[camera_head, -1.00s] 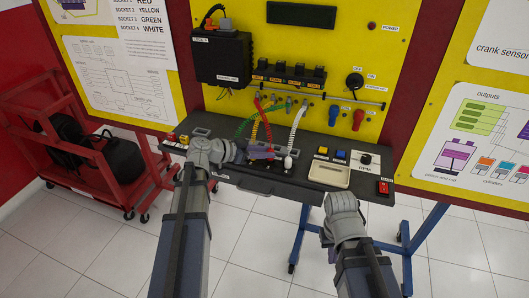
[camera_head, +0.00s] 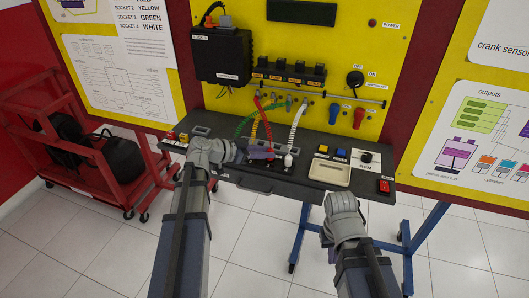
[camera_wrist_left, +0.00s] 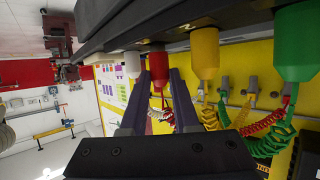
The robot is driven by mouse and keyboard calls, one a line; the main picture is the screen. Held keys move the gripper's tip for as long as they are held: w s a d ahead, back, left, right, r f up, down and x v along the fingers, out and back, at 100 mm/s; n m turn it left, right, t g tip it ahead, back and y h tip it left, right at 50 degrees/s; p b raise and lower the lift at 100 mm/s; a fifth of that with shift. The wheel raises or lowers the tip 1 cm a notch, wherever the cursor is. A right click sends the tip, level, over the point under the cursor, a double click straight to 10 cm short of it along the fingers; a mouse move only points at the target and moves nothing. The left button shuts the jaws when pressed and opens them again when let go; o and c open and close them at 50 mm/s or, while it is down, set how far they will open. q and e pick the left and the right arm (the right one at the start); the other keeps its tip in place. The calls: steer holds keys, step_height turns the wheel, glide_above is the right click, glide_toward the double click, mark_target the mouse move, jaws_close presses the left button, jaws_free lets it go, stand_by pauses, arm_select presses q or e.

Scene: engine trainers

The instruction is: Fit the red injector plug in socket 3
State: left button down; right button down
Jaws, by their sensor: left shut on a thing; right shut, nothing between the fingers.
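The red injector plug (camera_wrist_left: 158,68) stands between the fingers of my left gripper (camera_wrist_left: 158,75) in the left wrist view, a red coiled cord trailing from it. My left gripper (camera_head: 270,155) is shut on it at the front of the dark shelf in the head view. White (camera_wrist_left: 132,65), yellow (camera_wrist_left: 205,55) and green (camera_wrist_left: 293,45) plugs stand along the same dark bar (camera_wrist_left: 180,20). I cannot tell whether the red plug's end is seated. Socket 3 is not identifiable here. My right arm's wrist shows at lower right in the head view; its fingers are hidden.
The yellow panel (camera_head: 350,55) rises behind the shelf (camera_head: 245,181). Green, yellow, red and white coiled cords run up to it. A beige tray (camera_head: 329,176), push buttons and a red switch (camera_head: 384,186) lie right of my left gripper. A red cart (camera_head: 60,180) stands left.

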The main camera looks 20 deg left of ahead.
arm_select(q)
steer(key=shift+f+b, duration=0.45)
steer(key=c, duration=0.9)
jaws_free()
steer(key=shift+r, duration=0.1)
steer(key=shift+p+v, duration=0.6)
steer(key=shift+v, duration=0.25)
steer(key=shift+r+p+v, duration=0.15)
steer(key=shift+p+v, duration=0.25)
steer(key=shift+v, duration=0.4)
steer(key=shift+r+p+v, duration=0.2)
steer(key=shift+p+v, duration=0.2)
steer(key=shift+v, duration=0.4)
steer(key=shift+w+d+r, duration=0.1)
steer(key=shift+w+d, duration=0.05)
step_height(320, 180, up, 4)
steer(key=p, duration=0.4)
